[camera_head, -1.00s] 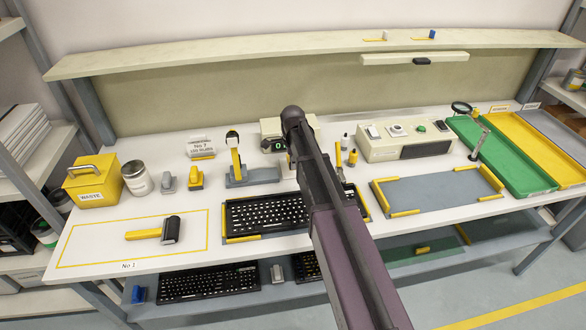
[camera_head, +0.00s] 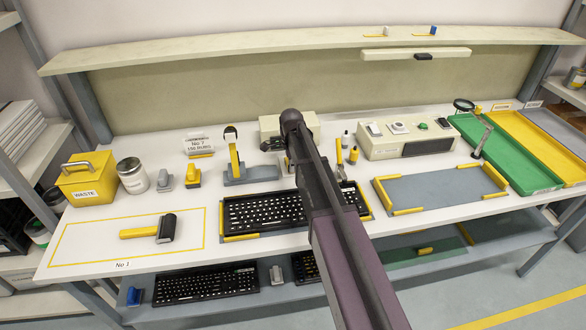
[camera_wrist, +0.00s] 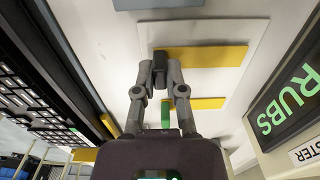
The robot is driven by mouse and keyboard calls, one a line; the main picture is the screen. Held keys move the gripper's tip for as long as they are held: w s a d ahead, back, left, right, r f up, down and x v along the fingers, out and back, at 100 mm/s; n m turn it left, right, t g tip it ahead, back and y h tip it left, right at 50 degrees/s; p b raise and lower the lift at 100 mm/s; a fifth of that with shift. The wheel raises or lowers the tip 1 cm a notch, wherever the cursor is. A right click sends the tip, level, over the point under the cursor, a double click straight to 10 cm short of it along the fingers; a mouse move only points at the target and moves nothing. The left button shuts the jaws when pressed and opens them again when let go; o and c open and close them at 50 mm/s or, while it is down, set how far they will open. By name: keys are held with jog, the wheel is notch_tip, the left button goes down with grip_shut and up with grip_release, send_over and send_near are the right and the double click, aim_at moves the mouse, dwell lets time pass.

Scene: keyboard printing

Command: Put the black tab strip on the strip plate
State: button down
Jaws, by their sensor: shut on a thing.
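In the wrist view my gripper (camera_wrist: 159,82) is shut on a small black piece (camera_wrist: 159,66), which I take to be the black tab strip. Its far end overlaps the left end of a yellow bar (camera_wrist: 215,55); I cannot tell whether they touch. A pale plate (camera_wrist: 242,42), apparently the strip plate, lies beyond the fingertips. A second yellow bar (camera_wrist: 205,103) lies nearer. In the head view my arm hides the gripper, the held piece and most of this spot.
A black keyboard (camera_head: 262,212) lies close by, in a yellow-edged holder. A counter reading RUBS (camera_wrist: 285,105) stands on the other side. A yellow-handled stand (camera_head: 236,165) is left of my arm. A grey mat (camera_head: 440,188) with yellow corners lies empty at right.

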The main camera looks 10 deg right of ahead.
jog(key=shift+f, duration=0.2)
jog(key=c, duration=0.7)
grip_release()
jog(key=shift+r, duration=0.2)
notch_tip(320, 180, up, 12)
jog(key=p, duration=1.2)
dwell(0.4)
jog(key=shift+s+d+n, duration=0.35)
jog(key=shift+s+n, duration=2.65)
jog(key=shift+s, duration=1.2)
jog(key=shift+s+d+n, duration=0.35)
jog(key=shift+s+n, duration=2.65)
jog(key=shift+s, duration=1.25)
jog(key=shift+s+d+n, duration=0.35)
jog(key=shift+s+n, duration=2.65)
jog(key=shift+s, duration=1.2)
